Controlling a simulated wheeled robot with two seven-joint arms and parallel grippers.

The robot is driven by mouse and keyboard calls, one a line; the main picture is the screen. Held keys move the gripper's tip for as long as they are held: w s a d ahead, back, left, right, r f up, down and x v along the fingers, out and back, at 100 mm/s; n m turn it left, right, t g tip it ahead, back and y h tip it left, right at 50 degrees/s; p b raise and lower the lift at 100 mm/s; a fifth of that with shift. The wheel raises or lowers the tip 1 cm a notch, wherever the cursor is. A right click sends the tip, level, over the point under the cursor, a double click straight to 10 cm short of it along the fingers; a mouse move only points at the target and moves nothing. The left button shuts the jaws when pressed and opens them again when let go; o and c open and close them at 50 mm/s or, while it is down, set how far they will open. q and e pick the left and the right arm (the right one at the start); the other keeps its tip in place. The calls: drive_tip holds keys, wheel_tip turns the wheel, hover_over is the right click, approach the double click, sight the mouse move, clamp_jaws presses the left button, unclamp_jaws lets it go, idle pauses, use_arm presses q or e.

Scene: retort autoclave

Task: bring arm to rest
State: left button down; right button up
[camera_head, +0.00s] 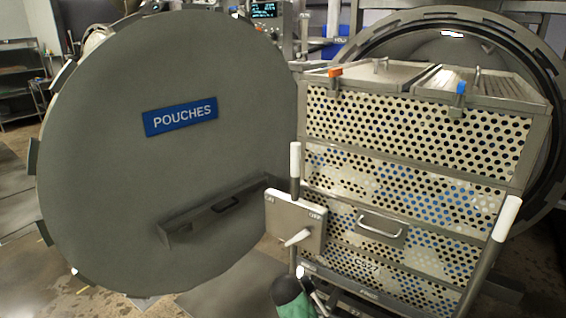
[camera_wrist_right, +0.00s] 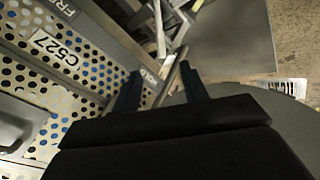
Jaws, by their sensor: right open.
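My right gripper (camera_wrist_right: 158,72) is open in the right wrist view, its two dark fingers apart. A pale metal bar of the cart frame shows beyond and between the fingers; I cannot tell whether they touch it. In the head view, part of my right arm shows at the bottom centre, low in front of the perforated cart (camera_head: 415,178) marked C527. The cart's perforated side also shows at the left of the right wrist view (camera_wrist_right: 75,62). My left gripper is in neither view.
The big round door (camera_head: 120,180) labelled POUCHES stands open at left. The cart stands before the round vessel opening (camera_head: 535,70). A lever box (camera_head: 296,222) and white-tipped posts (camera_head: 507,218) stand close to my right arm. Some floor (camera_wrist_right: 290,40) is bare.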

drive_tip(key=s+d+r+m+g+y+p, duration=0.1)
drive_tip(key=s+d+r+m+y, duration=0.2)
drive_tip(key=s, duration=1)
drive_tip(key=s+d+r+y+p, duration=0.2)
drive_tip(key=s+r+y, duration=0.15)
drive_tip(key=s, duration=0.85)
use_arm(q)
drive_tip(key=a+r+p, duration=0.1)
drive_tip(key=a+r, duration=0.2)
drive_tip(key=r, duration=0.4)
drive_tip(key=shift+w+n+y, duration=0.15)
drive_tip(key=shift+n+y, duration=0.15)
use_arm(e)
drive_tip(key=s+d+f+g, duration=0.1)
drive_tip(key=s+f+g, duration=0.1)
drive_tip(key=s, duration=0.6)
drive_tip(key=s+d+f+g+h, duration=0.1)
drive_tip(key=s+f, duration=0.3)
drive_tip(key=s, duration=0.5)
drive_tip(key=shift+s+d+f+m+g, duration=0.25)
drive_tip(key=shift+s+d+m+g, duration=0.05)
drive_tip(key=shift+d+g, duration=0.1)
use_arm(q)
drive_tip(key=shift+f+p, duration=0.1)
drive_tip(key=shift+p, duration=0.2)
use_arm(e)
drive_tip(key=shift+h, duration=0.25)
drive_tip(key=shift+c, duration=0.2)
